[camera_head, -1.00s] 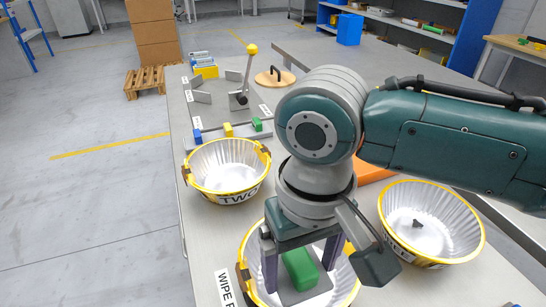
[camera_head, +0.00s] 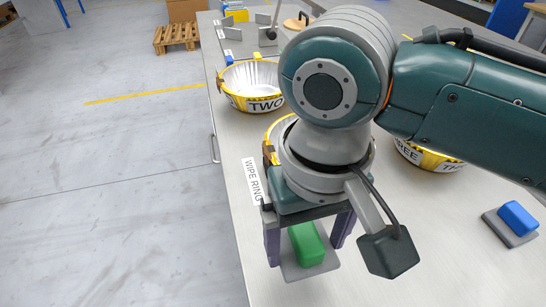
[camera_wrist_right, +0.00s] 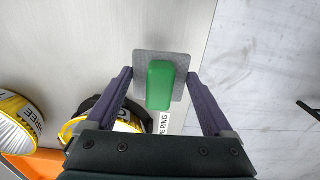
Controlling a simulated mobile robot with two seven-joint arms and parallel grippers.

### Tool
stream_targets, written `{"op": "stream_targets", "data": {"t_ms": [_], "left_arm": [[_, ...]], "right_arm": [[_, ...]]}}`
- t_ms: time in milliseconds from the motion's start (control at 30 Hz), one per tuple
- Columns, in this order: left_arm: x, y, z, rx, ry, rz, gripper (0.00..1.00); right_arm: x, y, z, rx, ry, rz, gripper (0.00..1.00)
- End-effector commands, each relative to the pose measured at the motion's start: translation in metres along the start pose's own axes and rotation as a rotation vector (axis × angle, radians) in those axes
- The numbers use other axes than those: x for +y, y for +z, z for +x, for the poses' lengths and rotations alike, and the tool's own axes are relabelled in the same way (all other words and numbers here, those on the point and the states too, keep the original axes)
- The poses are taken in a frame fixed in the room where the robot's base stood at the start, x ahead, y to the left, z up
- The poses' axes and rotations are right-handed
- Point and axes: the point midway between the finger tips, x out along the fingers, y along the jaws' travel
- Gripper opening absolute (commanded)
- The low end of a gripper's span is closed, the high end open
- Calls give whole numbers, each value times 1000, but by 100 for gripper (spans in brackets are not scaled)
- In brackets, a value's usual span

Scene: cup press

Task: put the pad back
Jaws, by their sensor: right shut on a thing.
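A green block on a thin grey plate, the green pad (camera_head: 306,246), is between the two fingers of my right gripper (camera_head: 305,254), low over the bare table front. The right gripper is shut on it. In the right wrist view the pad (camera_wrist_right: 160,86) lies flat between the fingertips (camera_wrist_right: 160,74). I cannot tell whether its plate touches the table. A second pad, with a blue block on a grey plate (camera_head: 518,217), lies at the right. My left gripper is not in view.
A label reading WIPE RING (camera_head: 252,181) lies left of my wrist. A yellow-rimmed bowl (camera_head: 270,152) is mostly hidden behind my wrist. Bowl TWO (camera_head: 257,103) stands further back, and bowl THREE (camera_head: 428,158) is at the right. The table front is clear.

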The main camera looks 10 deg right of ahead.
Motion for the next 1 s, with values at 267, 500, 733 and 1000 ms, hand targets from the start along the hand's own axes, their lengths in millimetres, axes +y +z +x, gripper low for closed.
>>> {"op": "stream_targets", "data": {"t_ms": [267,500,733,1000], "left_arm": [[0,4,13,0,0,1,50],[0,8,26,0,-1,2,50],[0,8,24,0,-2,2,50],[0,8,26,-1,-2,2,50]], "right_arm": [[0,0,35,-2,0,0,34],[0,0,68,-1,0,-1,34],[0,0,68,1,-1,-1,34],[0,0,71,0,-1,0,96]]}}
